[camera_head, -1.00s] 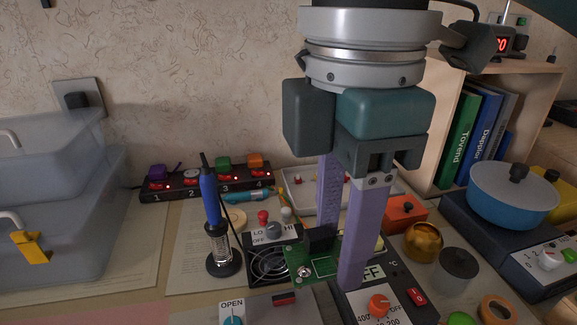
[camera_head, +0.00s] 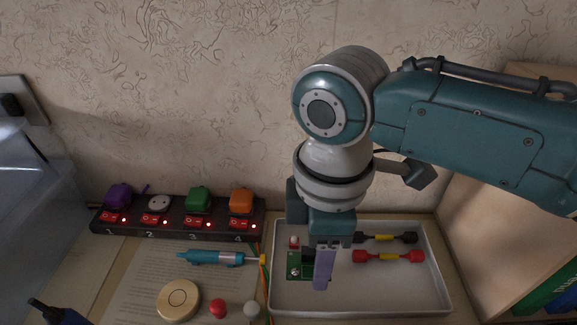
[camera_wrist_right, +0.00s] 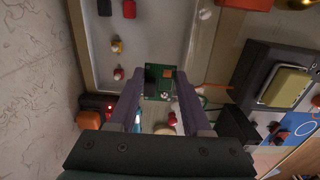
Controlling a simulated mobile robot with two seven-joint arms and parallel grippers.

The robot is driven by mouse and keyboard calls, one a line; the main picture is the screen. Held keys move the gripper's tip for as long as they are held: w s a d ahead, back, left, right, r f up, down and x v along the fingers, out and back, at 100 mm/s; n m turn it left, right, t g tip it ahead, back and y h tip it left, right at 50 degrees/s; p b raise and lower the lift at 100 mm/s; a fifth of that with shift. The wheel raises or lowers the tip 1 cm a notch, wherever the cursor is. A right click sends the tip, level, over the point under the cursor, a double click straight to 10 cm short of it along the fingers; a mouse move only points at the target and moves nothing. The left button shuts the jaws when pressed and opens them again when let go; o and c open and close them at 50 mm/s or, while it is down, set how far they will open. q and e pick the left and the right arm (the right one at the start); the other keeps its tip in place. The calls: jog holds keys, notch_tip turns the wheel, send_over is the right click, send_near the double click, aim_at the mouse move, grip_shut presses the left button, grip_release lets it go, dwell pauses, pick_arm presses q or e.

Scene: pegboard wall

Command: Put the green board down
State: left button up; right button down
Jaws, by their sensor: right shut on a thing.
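The green board (camera_head: 294,272) is a small circuit board with a silver round part. It is over the left part of the white tray (camera_head: 420,292) in the head view. My right gripper (camera_head: 317,274) points down there, shut on the board; one purple finger hides part of it. The wrist view shows the board (camera_wrist_right: 158,75) between the two fingertips (camera_wrist_right: 160,88), with the tray (camera_wrist_right: 163,38) beyond. I cannot tell whether the board touches the tray floor. My left gripper is out of view.
A red-and-yellow tool (camera_head: 388,256) and a black-and-yellow one (camera_head: 390,238) lie in the tray's right half. Left of the tray are a power strip (camera_head: 180,218), a teal pen-like tool (camera_head: 210,257), a round wooden disc (camera_head: 178,299) and wires. The tray's front right is clear.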

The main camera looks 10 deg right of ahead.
notch_tip(320, 180, down, 2)
jog(key=shift+a+f, duration=0.1)
jog(key=shift+f+b, duration=0.8)
jog(key=shift+f, duration=0.7)
jog(key=shift+f, duration=0.15)
jog(key=c, duration=0.6)
grip_release()
